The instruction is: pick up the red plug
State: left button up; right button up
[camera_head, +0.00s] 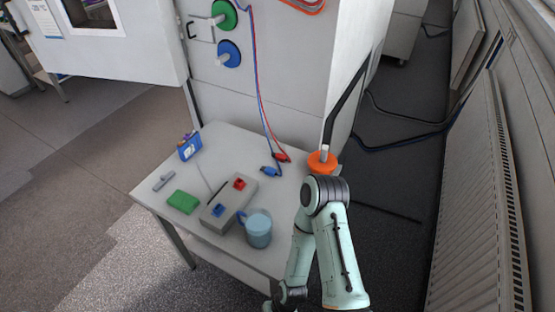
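A red plug (282,157) lies on the grey-white table at the end of a red cable, close to the cabinet. A blue plug (270,171) on a blue cable lies just in front of it. A grey box (228,203) with a red part (239,184) and a blue part (217,210) on top stands on the table to the left. One of my arms reaches up from the bottom, its bend at the table's right edge, and folds back down. Its gripper is not clearly visible at the bottom edge. My other arm is not in view.
The white cabinet (285,85) stands behind. Black cables lie on the floor at right.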

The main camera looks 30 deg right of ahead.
aim_at(279, 156)
jog(key=k+l+u, duration=0.2)
jog(key=l, duration=0.15)
jog(key=l+u, duration=0.2)
jog(key=l, duration=0.15)
jog(key=k+l+u, duration=0.2)
jog(key=l+u, duration=0.25)
jog(key=l, duration=0.3)
jog(key=k+l+u, duration=0.1)
jog(key=l+u, duration=0.2)
jog(key=l, duration=0.25)
